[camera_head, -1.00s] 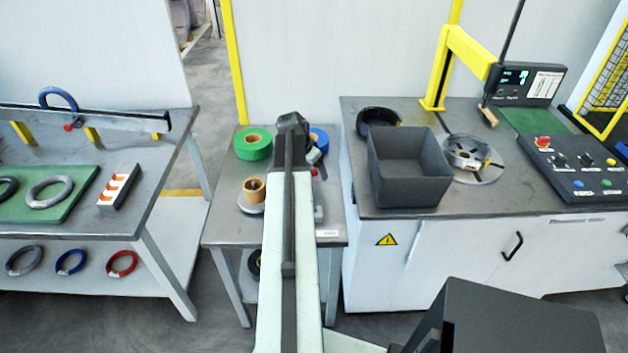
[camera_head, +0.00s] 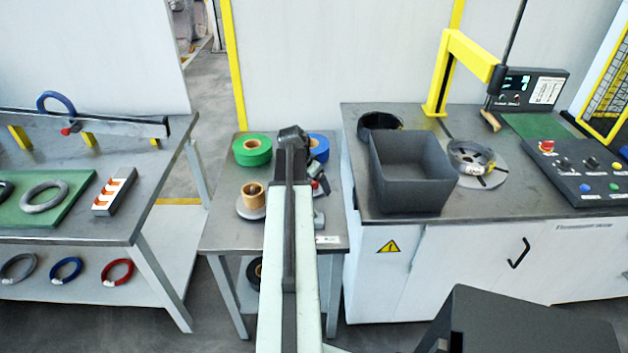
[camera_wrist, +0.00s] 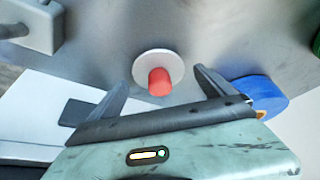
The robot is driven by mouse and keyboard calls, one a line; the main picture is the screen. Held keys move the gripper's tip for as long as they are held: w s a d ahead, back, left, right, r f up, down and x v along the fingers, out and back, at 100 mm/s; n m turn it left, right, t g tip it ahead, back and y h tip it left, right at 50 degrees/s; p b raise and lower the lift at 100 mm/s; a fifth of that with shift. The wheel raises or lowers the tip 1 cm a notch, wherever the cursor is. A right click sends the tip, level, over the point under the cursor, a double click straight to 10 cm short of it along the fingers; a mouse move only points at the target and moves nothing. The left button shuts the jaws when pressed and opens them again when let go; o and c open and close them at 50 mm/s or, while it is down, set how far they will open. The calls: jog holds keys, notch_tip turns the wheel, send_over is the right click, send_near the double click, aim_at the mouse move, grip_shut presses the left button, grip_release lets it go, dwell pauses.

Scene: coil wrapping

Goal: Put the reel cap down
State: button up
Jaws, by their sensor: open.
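The reel cap is a white disc with a red knob (camera_wrist: 159,80). In the wrist view it appears to lie flat on the grey top of the small middle table, knob towards me. My gripper (camera_wrist: 159,77) is open, with one finger on each side of the knob and visible gaps to both. In the head view my gripper (camera_head: 318,172) is over the right part of this table, mostly behind my arm. A bit of red (camera_head: 316,185) shows beside it, and the white disc is hidden there.
A green tape roll (camera_head: 252,149), a blue roll (camera_head: 319,147) and a tan roll (camera_head: 252,194) stand on the same table. A grey block (camera_wrist: 38,25) is near the cap. A dark open bin (camera_head: 412,180) stands on the bench to the right.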

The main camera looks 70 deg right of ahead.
jog(key=p+v, duration=1.1)
jog(key=v, duration=0.1)
jog(key=shift+r, duration=0.25)
